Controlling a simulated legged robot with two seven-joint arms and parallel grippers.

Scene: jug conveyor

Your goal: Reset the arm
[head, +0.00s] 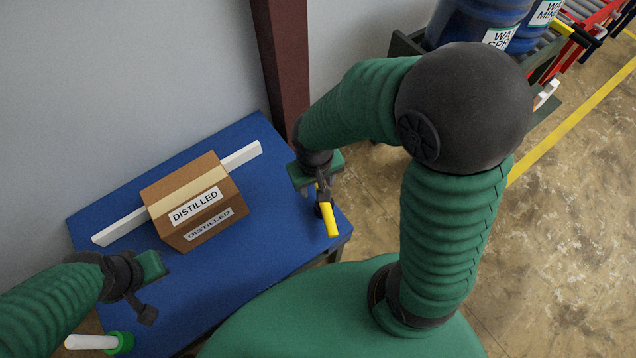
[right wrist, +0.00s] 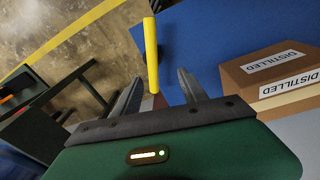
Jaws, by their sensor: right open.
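My right gripper (head: 324,192) is open over the right edge of the blue table, with its arm raised in the middle of the head view. A yellow bar (head: 329,220) shows at its fingertips. In the right wrist view the two fingers (right wrist: 160,90) stand apart, and the yellow bar (right wrist: 151,55) shows between and beyond them; I cannot tell whether they touch it. My left gripper (head: 146,306) is over the table's left front part. Its fingers overlap, so its opening is unclear.
A brown box labelled DISTILLED (head: 196,206) sits on the blue table (head: 262,233) against a white bar (head: 242,156). A white cylinder with a green ring (head: 92,342) is at lower left. Blue jugs (head: 470,18) stand at the upper right. Open floor (head: 575,220) lies right.

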